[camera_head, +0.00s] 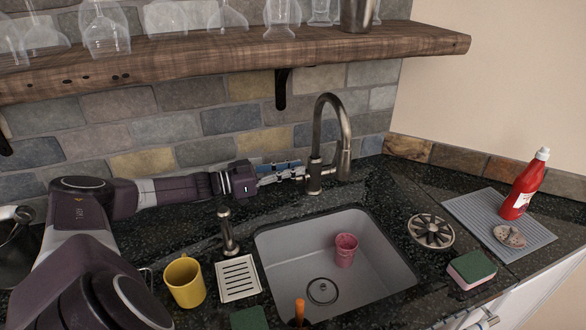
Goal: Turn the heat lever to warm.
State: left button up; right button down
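The dark bronze faucet (316,170) stands behind the sink, with its tall curved spout bent over to the right. My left arm reaches in from the left along the tiled wall. My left gripper (291,172) is at the left side of the faucet's base, its fingertips touching or very close to it. The heat lever cannot be made out clearly there; the fingers may cover it. Whether the fingers are open or shut on something is too small to tell. A metallic piece at the bottom right edge may be part of my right gripper (484,321), mostly cut off.
A soap dispenser (227,232), a yellow mug (184,282) and a white drain tray (238,278) stand left of the sink (285,262). A pink cup (346,250) is in the sink. A wooden shelf (200,56) with glasses hangs above my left arm. A red bottle (522,190) stands right.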

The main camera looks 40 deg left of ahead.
pick_arm(q)
grip_shut()
pick_arm(e)
jog(key=shift+s, duration=0.35)
pick_arm(q)
jog(key=shift+s+d+m, duration=0.1)
jog(key=shift+m, duration=0.2)
pick_arm(e)
jog(key=shift+d, duration=0.15)
pick_arm(q)
jog(key=shift+s+d+m+p, duration=0.1)
jog(key=shift+d+m+p, duration=0.3)
jog(key=shift+m, duration=0.5)
jog(key=m, duration=0.1)
jog(key=m+p, duration=0.1)
jog(key=m, duration=0.2)
jog(key=shift+s+d+f, duration=0.25)
jog(key=shift+s+d, duration=0.05)
jog(key=shift+d, duration=0.1)
jog(key=shift+s+d+f+m+p, duration=0.15)
jog(key=shift+m+p, duration=0.1)
jog(key=shift+m, duration=0.35)
jog(key=shift+d+f+m+p, duration=0.1)
jog(key=shift+d+m+p, duration=0.1)
jog(key=shift+m, duration=0.4)
pick_arm(e)
jog(key=shift+w+d+r, duration=0.1)
jog(key=shift+r, duration=1.25)
